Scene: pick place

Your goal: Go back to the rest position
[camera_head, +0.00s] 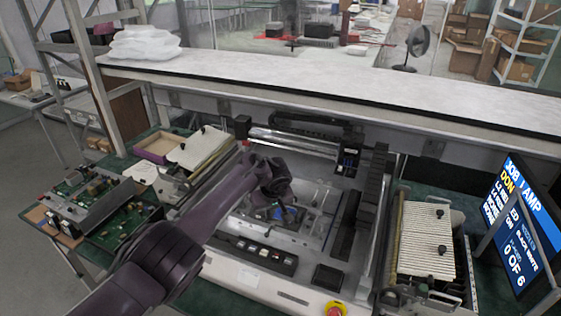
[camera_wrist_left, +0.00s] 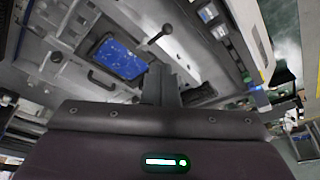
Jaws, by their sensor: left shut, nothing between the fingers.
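My left arm comes in from the lower left in the head view, and my left gripper (camera_head: 275,208) is over the middle of the grey machine (camera_head: 310,250). In the left wrist view the gripper's fingers (camera_wrist_left: 160,84) are together with nothing between them. A blue board (camera_wrist_left: 118,57) lies in the machine bed beyond the fingertips in that view. A small blue part shows just by the gripper in the head view. Whether the fingers touch the machine bed cannot be told. My right gripper is in neither view.
Circuit boards (camera_head: 85,205) lie on the left of the green bench. A ribbed rack (camera_head: 425,240) stands on the right, with a screen (camera_head: 520,225) beyond it. A long white shelf (camera_head: 330,88) runs across behind the machine. A red emergency button (camera_head: 334,310) sits at the machine's front.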

